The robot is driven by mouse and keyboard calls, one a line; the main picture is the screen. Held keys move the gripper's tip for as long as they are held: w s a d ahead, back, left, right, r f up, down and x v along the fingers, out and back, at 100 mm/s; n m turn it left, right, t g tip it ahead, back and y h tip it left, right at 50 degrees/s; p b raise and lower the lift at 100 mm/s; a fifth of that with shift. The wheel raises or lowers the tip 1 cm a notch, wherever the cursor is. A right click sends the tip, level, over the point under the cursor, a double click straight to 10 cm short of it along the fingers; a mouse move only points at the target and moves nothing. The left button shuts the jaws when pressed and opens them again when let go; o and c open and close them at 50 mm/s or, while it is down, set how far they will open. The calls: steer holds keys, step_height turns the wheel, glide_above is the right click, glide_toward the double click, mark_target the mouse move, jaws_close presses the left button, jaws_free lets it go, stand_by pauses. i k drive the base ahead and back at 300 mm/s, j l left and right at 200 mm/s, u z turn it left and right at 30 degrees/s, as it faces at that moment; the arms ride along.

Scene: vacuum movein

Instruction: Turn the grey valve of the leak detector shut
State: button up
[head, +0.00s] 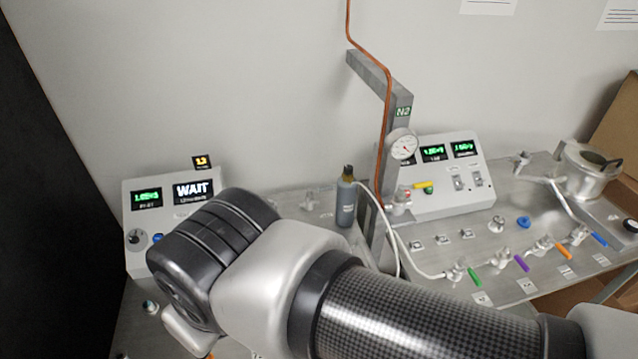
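A pale box with a screen reading WAIT and a green-digit display stands at the left; it looks like the leak detector (134,203). It has a dark round knob and a blue button on its front, and my arm covers its lower right part. I cannot make out a grey valve handle; it may be hidden behind my arm. My arm reaches from the lower right across the front of the bench to the box. My gripper's fingers are not visible; the wrist end points down toward the lower left.
A grey bottle (346,203) stands beside a metal post with a pressure gauge (403,146) and copper pipe. Right of it is a second display box (462,206). Valves with green (474,277), purple (521,263), orange and blue handles line the right bench. A metal pot (585,172) stands at far right.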

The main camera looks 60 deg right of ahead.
mark_target(309, 190)
steer(key=z, duration=1.8)
